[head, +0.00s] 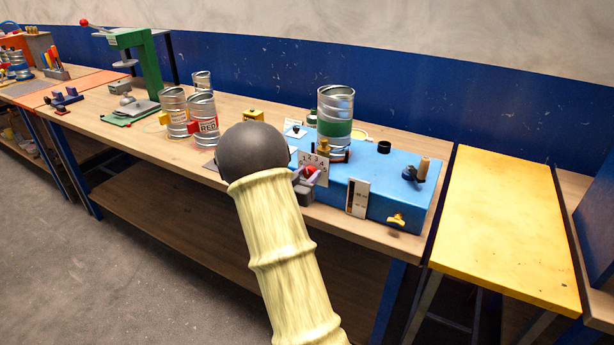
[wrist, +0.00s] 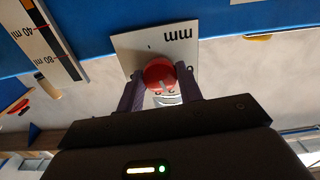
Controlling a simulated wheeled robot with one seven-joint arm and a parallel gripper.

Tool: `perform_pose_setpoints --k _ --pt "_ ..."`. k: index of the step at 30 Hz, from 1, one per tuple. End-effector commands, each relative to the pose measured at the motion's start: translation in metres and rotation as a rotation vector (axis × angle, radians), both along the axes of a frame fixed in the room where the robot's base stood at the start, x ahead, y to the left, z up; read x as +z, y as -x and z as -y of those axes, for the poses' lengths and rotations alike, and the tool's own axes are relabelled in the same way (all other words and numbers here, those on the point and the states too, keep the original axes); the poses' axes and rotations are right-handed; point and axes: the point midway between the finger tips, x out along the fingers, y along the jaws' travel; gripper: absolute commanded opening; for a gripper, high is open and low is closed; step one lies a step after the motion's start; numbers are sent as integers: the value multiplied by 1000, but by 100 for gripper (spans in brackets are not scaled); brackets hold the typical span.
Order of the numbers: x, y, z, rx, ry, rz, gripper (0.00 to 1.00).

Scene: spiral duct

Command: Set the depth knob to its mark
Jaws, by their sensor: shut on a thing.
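The red knob (head: 309,171) sits on a white dial plate (head: 318,160) with numbers, at the front left of the blue machine (head: 345,180). In the wrist view the red knob (wrist: 159,72) has a pale pointer mark, and the plate (wrist: 180,42) shows "mm" upside down and a small dark tick. My gripper (head: 303,175) is shut on the red knob, one purple-grey finger on each side. Fingers and knob hide part of the plate, so I cannot tell exactly what the pointer lines up with.
Several cans (head: 203,116) stand left on the bench. A yellow table (head: 510,225) is at right.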

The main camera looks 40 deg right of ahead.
Motion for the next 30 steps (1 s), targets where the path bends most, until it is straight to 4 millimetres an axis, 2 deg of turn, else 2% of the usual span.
perform_pose_setpoints --k 8,21,30 --pt "-3 -1 -1 3 -32 83 13" --pt "-5 1 1 -1 -144 351 13" --pt "-2 1 1 -1 -193 463 13"
